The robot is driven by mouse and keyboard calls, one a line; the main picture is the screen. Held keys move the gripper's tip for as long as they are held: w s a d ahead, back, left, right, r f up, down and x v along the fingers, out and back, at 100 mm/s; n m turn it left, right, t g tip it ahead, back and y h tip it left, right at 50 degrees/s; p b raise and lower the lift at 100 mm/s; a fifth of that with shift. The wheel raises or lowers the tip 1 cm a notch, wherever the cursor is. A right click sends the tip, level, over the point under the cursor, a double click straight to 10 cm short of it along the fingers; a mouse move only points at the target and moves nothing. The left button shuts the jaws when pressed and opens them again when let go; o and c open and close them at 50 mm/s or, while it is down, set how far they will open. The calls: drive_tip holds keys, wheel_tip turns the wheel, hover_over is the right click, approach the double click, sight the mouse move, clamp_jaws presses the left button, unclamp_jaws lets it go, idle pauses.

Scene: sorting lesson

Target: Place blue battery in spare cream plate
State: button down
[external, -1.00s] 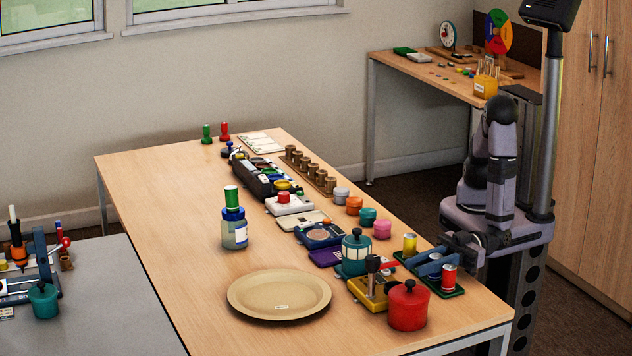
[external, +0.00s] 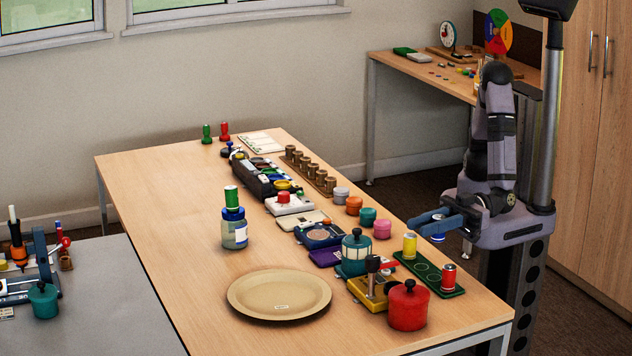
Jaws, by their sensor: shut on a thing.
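The blue battery (external: 439,236) is in my gripper (external: 418,227), whose blue fingers are shut on it. Most of it is hidden by the fingers; its lower part shows. It is in the air over the right edge of the table, above the green tray. The green tray (external: 428,271) holds a yellow battery (external: 410,246) and a red battery (external: 448,276), both upright, with empty round marks between them. The cream plate (external: 250,305) lies on the table at front left, empty apart from a small pale label. My gripper is well to its right and apart from it.
A red pot (external: 408,308), a yellow device (external: 372,289) and a teal jar (external: 355,254) stand between tray and plate. A jar (external: 234,233) with a green battery (external: 231,197) on top stands behind the plate. The table's left side is clear.

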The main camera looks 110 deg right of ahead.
idle(0.3)
drive_tip(key=shift+f+b, duration=1.05)
drive_tip(key=shift+f, duration=3.65)
drive_tip(key=shift+f, duration=0.3)
drive_tip(key=c, duration=1.4)
unclamp_jaws()
drive_tip(key=shift+c, duration=0.2)
drive_tip(key=shift+s+d+f+b, duration=0.1)
drive_tip(key=shift+s+d+b, duration=0.15)
drive_tip(key=shift+s, duration=1.55)
drive_tip(key=shift+s+d+b, duration=0.1)
drive_tip(key=shift+s+d, duration=0.1)
drive_tip(key=shift+s, duration=1.6)
drive_tip(key=shift+c, duration=1.1)
